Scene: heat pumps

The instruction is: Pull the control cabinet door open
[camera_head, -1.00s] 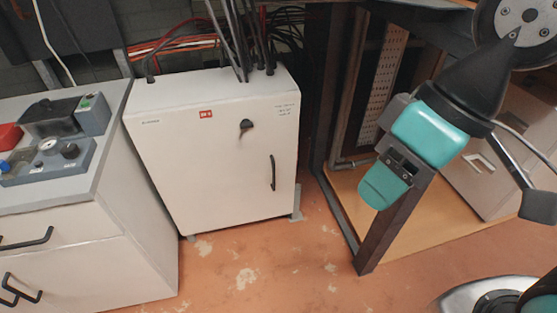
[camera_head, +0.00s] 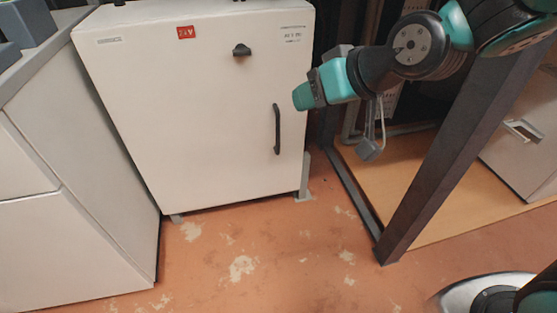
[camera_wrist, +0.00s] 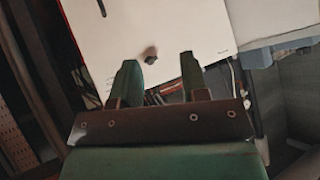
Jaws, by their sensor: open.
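The white control cabinet (camera_head: 190,120) stands on the floor with its door shut. A black vertical handle (camera_head: 277,129) is on the right side of the door, and a dark knob (camera_head: 242,50) sits near its top. My gripper (camera_head: 302,96) is to the right of the knob and above the handle in the picture, apart from both as far as I can tell. In the wrist view my two green fingers (camera_wrist: 158,75) are spread with nothing between them. The knob (camera_wrist: 150,56) shows beyond them on the white door, and part of the handle (camera_wrist: 101,8) is at the top edge.
A white drawer unit (camera_head: 70,200) stands close at the left of the cabinet. A dark metal frame post (camera_head: 440,160) rises at the right, near my arm. The orange floor (camera_head: 290,250) in front of the cabinet is clear.

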